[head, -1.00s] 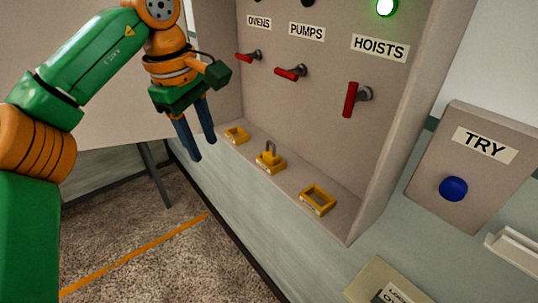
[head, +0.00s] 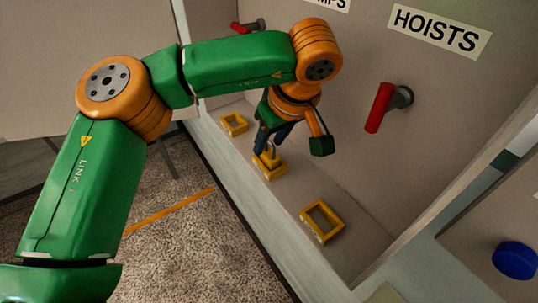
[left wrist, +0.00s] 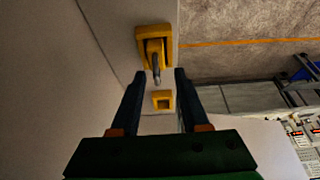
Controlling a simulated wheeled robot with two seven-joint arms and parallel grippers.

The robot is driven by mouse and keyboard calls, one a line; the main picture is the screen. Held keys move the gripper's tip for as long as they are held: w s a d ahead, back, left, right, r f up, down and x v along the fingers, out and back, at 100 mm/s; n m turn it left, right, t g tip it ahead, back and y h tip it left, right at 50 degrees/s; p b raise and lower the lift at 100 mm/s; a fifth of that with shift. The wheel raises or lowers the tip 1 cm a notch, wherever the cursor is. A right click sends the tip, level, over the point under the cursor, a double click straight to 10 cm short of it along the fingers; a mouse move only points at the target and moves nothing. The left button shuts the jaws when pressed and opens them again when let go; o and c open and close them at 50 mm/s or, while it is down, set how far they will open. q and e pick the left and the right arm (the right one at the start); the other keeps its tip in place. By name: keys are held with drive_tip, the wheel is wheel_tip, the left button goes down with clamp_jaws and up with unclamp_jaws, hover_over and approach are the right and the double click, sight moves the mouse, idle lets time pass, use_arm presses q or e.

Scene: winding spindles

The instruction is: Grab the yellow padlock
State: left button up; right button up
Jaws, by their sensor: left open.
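The yellow padlock (head: 267,160) stands upright with its grey shackle up, in the middle yellow holder (head: 272,173) on the cabinet's bottom ledge. My left gripper (head: 272,144) points down over it, open and empty, with its dark fingers close to the shackle. In the left wrist view the padlock (left wrist: 154,47) lies just beyond the fingertips of the gripper (left wrist: 159,72), and its shackle reaches toward the gap between them. I cannot tell whether a finger touches it. My right gripper is not in view.
Empty yellow holders sit on the ledge to the left (head: 234,123) and right (head: 322,221). A red HOISTS lever (head: 379,108) and another red lever (head: 243,27) stick out of the back panel. A blue button (head: 515,260) is at lower right.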

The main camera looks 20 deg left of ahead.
use_arm(q)
drive_tip(key=shift+w+a+f, duration=0.25)
drive_tip(key=shift+w+f, duration=0.15)
drive_tip(key=shift+f, duration=0.05)
drive_tip(key=shift+w+a+f, duration=0.2)
drive_tip(key=shift+w+f, duration=0.15)
drive_tip(key=shift+f, duration=0.1)
drive_tip(key=shift+s+d+r, duration=0.1)
drive_tip(key=shift+s+d, duration=0.2)
drive_tip(key=shift+c, duration=0.2)
drive_tip(key=shift+s+d+r, duration=0.1)
drive_tip(key=shift+s+r, duration=0.05)
drive_tip(key=shift+s, duration=0.1)
clamp_jaws()
drive_tip(key=shift+w, duration=0.15)
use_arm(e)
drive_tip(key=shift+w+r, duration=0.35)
use_arm(q)
drive_tip(key=shift+r, duration=0.1)
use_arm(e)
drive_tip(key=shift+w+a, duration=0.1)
